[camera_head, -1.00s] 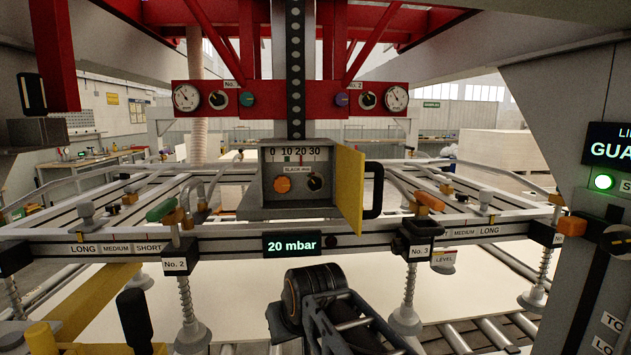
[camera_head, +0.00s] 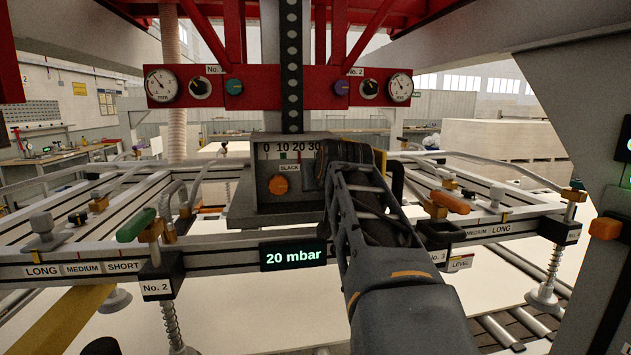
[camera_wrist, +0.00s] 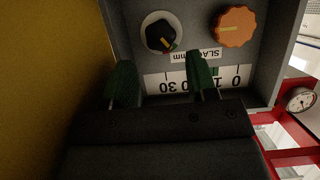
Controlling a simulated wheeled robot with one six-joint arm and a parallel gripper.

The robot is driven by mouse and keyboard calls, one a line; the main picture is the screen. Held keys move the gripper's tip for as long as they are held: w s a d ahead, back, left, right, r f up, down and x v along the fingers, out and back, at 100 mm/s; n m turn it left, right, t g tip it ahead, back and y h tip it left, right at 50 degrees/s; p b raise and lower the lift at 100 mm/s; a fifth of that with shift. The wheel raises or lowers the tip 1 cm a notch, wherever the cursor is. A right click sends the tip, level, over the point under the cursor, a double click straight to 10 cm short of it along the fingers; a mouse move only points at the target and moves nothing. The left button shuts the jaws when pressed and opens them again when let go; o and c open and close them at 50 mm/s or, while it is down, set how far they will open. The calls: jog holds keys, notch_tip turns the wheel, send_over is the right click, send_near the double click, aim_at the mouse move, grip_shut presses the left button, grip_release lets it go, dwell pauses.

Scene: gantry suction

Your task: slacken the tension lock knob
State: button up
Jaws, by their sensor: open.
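The grey slack box (camera_head: 262,215) has a 0–30 scale, an orange lobed knob (camera_head: 278,185) and a black pointer knob. No label shows which is the tension lock knob. In the wrist view, which is upside down, the orange knob (camera_wrist: 235,27) is at top right and the black knob (camera_wrist: 160,33) is left of it. My gripper (camera_wrist: 161,82) is open and empty, its green-tipped fingers spread below the black knob in that picture and in front of the scale. I cannot tell if they touch anything. In the head view my arm hides the black knob and the fingers.
A yellow door panel (camera_wrist: 50,70) stands close beside my gripper in the wrist view. Below the box are a "20 mbar" display (camera_head: 293,255) and the frame rail (camera_head: 215,263). A green lever (camera_head: 136,226) and an orange lever (camera_head: 450,202) flank it. Red beam with gauges (camera_head: 285,85) above.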

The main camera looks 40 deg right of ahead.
jog(key=shift+p+x, duration=0.4)
jog(key=shift+x, duration=2.55)
jog(key=c, duration=0.6)
jog(key=shift+c, duration=0.2)
jog(key=n+h+b, duration=0.2)
jog(key=shift+a+f+n+g, duration=0.1)
jog(key=shift+f+n+g, duration=0.1)
jog(key=shift+n+g, duration=0.15)
jog(key=shift+w+n+h+b, duration=0.1)
jog(key=shift+n+h+b, duration=0.6)
jog(key=shift+n+b, duration=0.45)
jog(key=shift+r, duration=0.1)
